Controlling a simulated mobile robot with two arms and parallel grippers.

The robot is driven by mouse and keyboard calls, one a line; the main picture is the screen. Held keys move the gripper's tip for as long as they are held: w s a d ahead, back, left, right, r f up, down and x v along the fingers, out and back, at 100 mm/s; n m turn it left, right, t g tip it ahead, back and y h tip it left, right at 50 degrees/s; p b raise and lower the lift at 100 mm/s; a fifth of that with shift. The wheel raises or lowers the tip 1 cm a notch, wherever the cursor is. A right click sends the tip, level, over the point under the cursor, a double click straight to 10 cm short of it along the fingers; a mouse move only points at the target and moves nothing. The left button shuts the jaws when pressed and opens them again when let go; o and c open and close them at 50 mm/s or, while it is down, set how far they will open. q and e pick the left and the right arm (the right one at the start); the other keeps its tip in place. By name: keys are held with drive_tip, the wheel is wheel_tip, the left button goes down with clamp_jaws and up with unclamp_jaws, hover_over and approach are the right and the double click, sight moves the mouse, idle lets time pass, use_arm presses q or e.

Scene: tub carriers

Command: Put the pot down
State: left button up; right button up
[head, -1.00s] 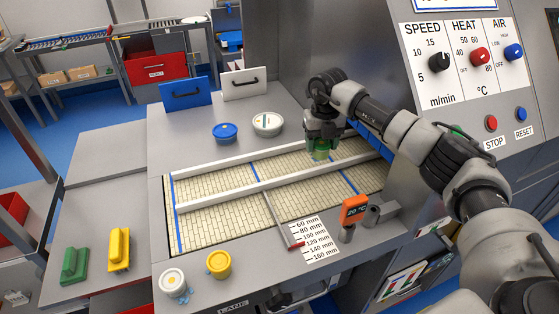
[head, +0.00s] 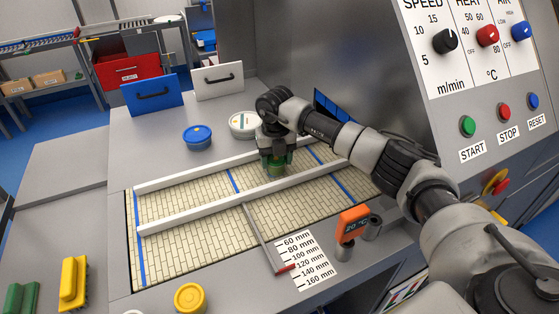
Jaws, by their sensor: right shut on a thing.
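My right gripper (head: 274,157) is shut on a small green pot (head: 276,170). The fingers and wrist hide much of the pot. The pot appears upright over the tan brick-patterned belt (head: 190,236), in the lane between the two white rails (head: 205,210). It is between the middle and right blue cross lines. I cannot tell whether its base touches the belt. My left gripper is not in view.
A blue-lidded tub (head: 197,136) and a white-lidded tub (head: 243,124) stand behind the belt. A yellow tub (head: 190,298) is at the front edge. The lane left of the pot is clear.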

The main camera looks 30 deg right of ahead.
drive_tip(key=shift+a, duration=0.4)
drive_tip(key=o, duration=0.9)
drive_tip(key=shift+d+f, duration=0.1)
drive_tip(key=shift+d, duration=0.05)
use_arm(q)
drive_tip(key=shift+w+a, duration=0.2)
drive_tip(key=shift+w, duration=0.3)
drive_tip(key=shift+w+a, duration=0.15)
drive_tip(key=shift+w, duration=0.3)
use_arm(e)
drive_tip(key=shift+o, duration=0.2)
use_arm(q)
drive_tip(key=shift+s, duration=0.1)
